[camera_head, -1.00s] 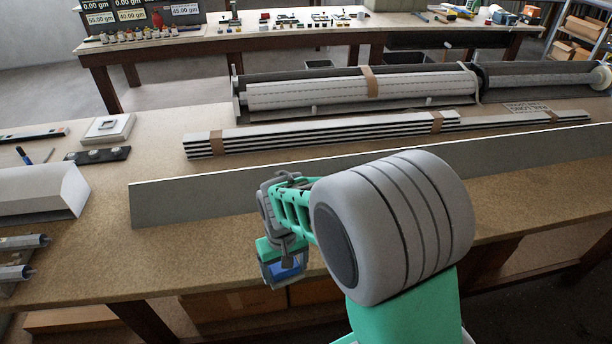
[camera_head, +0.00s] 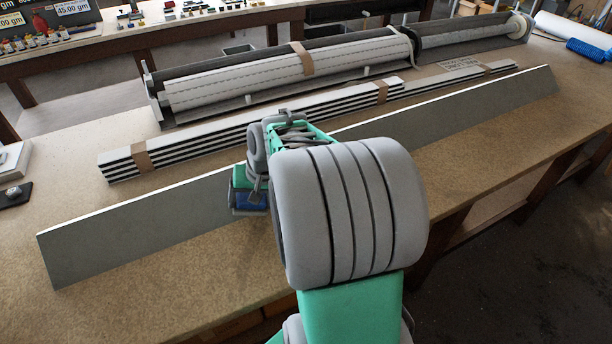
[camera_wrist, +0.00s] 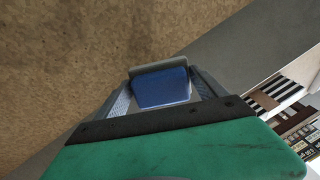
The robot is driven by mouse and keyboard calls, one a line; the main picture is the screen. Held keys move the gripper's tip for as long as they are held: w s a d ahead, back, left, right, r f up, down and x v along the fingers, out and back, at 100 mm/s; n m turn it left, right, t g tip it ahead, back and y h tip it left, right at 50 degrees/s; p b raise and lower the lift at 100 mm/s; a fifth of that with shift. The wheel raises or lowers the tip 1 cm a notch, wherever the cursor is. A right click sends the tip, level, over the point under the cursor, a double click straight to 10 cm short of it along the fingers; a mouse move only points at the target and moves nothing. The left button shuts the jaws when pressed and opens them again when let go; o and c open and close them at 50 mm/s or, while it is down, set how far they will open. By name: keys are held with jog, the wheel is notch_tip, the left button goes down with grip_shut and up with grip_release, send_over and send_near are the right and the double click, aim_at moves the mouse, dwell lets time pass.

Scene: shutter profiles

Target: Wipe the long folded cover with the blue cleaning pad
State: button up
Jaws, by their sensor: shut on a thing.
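The long folded cover (camera_head: 130,228) is a grey strip with a pale top edge, lying diagonally along the bench. It also shows as a grey band in the wrist view (camera_wrist: 235,60). My gripper (camera_head: 249,203) is at the near side of the cover, around its middle. It is shut on the blue cleaning pad (camera_wrist: 161,88), which sits between the two fingers with a grey edge at its far side. In the head view the pad (camera_head: 251,199) is partly hidden by my gripper. I cannot tell whether the pad touches the cover.
Behind the cover lie stacked striped slats (camera_head: 215,132) bound with brown bands. Farther back is a roller shutter assembly (camera_head: 240,82). The bench top (camera_head: 480,140) in front of the cover is clear.

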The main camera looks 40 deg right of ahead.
jog(key=s+d+r+m+t+h+b, duration=0.2)
jog(key=d+m+b, duration=0.1)
jog(key=d, duration=0.5)
jog(key=s+d+r+m+t+h+b, duration=0.1)
jog(key=s+d+r+m+t+b, duration=0.15)
jog(key=d, duration=0.55)
jog(key=shift+m+g, duration=0.25)
jog(key=shift+g, duration=0.2)
jog(key=b+x, duration=0.1)
jog(key=x, duration=0.1)
jog(key=b+x, duration=0.1)
jog(key=x, duration=0.1)
jog(key=shift+w+f, duration=0.1)
jog(key=shift+w, duration=0.35)
jog(key=shift+w+d+f+b, duration=0.2)
jog(key=shift+w+f+b, duration=0.15)
jog(key=shift+w+b, duration=0.1)
jog(key=shift+b+x, duration=0.45)
jog(key=shift+x, duration=0.45)
